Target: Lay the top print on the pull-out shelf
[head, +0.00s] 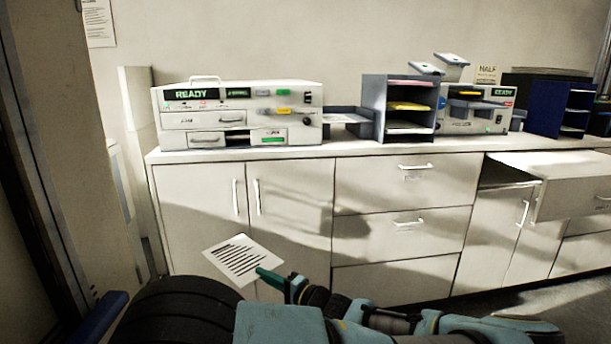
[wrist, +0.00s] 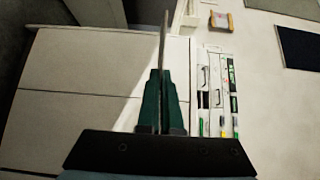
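A white print (head: 243,258) with black text lines is held by one corner in my gripper (head: 268,275), in front of the lower cabinet doors at bottom left. In the wrist view the green fingers (wrist: 161,88) are closed together on the print's thin edge (wrist: 164,42), which is seen edge-on. A pulled-out unit with a flat pale top (head: 560,164) juts from the counter at far right, well away from my gripper. It may be the pull-out shelf; I cannot tell whether it is a shelf or a drawer.
A beige machine (head: 240,116) marked READY stands on the counter's left, also visible in the wrist view (wrist: 216,95). A grey tray (head: 345,115), a sorter (head: 370,105) with coloured sheets and a second machine (head: 478,108) stand to its right. Floor room right of my arm is partly out of view.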

